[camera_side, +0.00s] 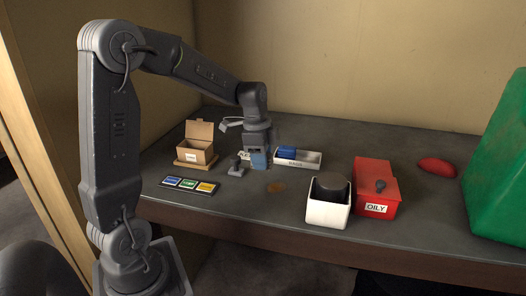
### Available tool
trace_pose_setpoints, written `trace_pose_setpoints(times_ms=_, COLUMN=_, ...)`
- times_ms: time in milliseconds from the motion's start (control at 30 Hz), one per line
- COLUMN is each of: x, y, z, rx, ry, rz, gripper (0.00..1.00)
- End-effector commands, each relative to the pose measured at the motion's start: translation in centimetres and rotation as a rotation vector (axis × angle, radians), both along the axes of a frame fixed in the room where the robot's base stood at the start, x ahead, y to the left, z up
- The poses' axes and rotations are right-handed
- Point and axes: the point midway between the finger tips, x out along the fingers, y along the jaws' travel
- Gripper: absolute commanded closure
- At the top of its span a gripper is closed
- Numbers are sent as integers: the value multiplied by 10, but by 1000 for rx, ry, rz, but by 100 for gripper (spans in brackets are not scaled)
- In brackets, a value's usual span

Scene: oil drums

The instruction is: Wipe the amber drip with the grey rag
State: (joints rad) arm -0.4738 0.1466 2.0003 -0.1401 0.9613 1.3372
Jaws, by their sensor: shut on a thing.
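My gripper (258,150) points down at the left part of the white rag tray (309,163). It is shut on a blue-grey piece that looks like a folded rag (259,161). I cannot tell whether this rag touches the tray or hangs just above or in front of it. A darker blue folded rag (286,152) lies in the tray to the right. The amber drip (277,187) is a small brownish stain on the dark bench, in front and slightly right of my gripper, apart from the rag. I see no other plainly grey rag.
A small grey fitting (237,167) and an open cardboard box (196,153) stand left. A panel with colored labels (188,185) lies in front. A white bin with a dark item (328,211), red OILY box (377,190), red cloth (437,167) and green container (500,165) stand right.

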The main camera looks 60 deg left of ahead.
Motion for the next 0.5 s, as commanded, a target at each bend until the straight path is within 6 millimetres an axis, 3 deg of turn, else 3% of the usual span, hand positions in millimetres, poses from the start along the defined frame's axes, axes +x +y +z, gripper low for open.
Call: trace_pose_setpoints(times_ms=500, x=0, y=0, z=-48, rx=-2, ry=4, rz=1, gripper=84)
